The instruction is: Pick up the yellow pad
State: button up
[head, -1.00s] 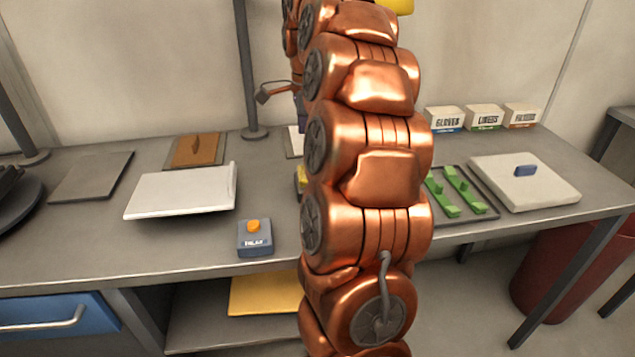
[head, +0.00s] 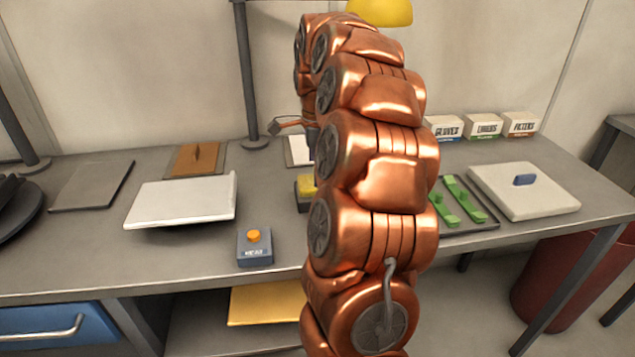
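A yellow pad (head: 306,185) sits in or on a dark block on the bench, just left of my arm. My arm hides its right part. My gripper (head: 288,127) is at the far end of my arm, mostly hidden behind the arm's links. One copper and dark finger part sticks out to the left, above and behind the pad in the picture. I cannot see both fingertips or whether anything is between them.
A post (head: 246,80) stands behind. A yellow sheet (head: 265,303) lies below. A yellow lamp (head: 380,12) hangs above.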

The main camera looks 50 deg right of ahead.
jog(key=shift+f, duration=1.1)
jog(key=c, duration=1.1)
jog(key=shift+r, duration=0.15)
jog(key=shift+r, duration=1.6)
jog(key=s+a+b, duration=0.1)
jog(key=s+a, duration=0.1)
jog(key=a, duration=0.5)
jog(key=s+a+r+b, duration=0.1)
jog(key=s+a, duration=0.2)
jog(key=a, duration=0.5)
jog(key=shift+a+r, duration=0.15)
jog(key=shift+r, duration=0.1)
